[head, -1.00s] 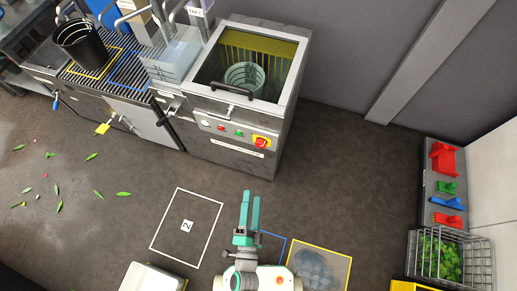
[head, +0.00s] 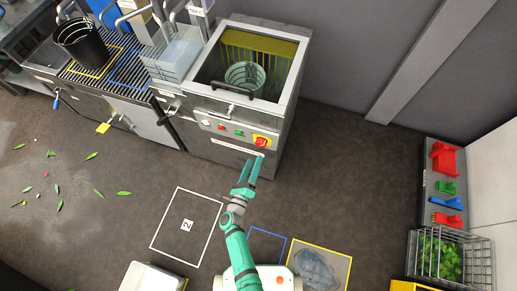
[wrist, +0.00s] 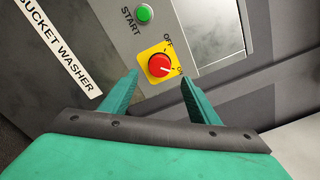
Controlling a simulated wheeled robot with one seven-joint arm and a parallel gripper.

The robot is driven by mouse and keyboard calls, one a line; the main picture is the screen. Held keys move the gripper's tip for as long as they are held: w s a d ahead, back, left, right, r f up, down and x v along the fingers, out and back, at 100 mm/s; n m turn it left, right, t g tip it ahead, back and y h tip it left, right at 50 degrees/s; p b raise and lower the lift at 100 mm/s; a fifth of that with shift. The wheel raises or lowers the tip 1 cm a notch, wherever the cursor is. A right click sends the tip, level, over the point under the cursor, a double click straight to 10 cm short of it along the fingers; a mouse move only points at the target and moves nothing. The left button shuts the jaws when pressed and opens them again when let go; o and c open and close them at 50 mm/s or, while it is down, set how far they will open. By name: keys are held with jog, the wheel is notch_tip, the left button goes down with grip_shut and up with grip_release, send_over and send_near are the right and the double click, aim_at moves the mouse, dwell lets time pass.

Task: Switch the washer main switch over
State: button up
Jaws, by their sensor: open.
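The washer main switch (head: 262,141) is a red round knob on a yellow plate on the front of the bucket washer (head: 215,155). In the wrist view the red knob (wrist: 159,66) has a white mark pointing right and down, towards a label by the plate's lower right corner; "OFF" is printed at the plate's upper right. My gripper (head: 252,170) is open, with green fingers pointing at the washer front. In the wrist view its fingertips (wrist: 160,78) stand apart, left and right of the knob's line, nearer the camera and not touching it.
A green START button (wrist: 144,13) is near the switch. The washer's top is open, with a grey bucket (head: 245,76) inside and a dark handle (head: 232,91) at its front edge. Floor squares and a white bin (head: 150,278) lie near my base. Open floor lies to the right.

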aim_at(260, 145)
jog(key=x, duration=0.7)
jog(key=shift+w, duration=0.25)
jog(key=shift+f, duration=0.1)
jog(key=c, duration=1)
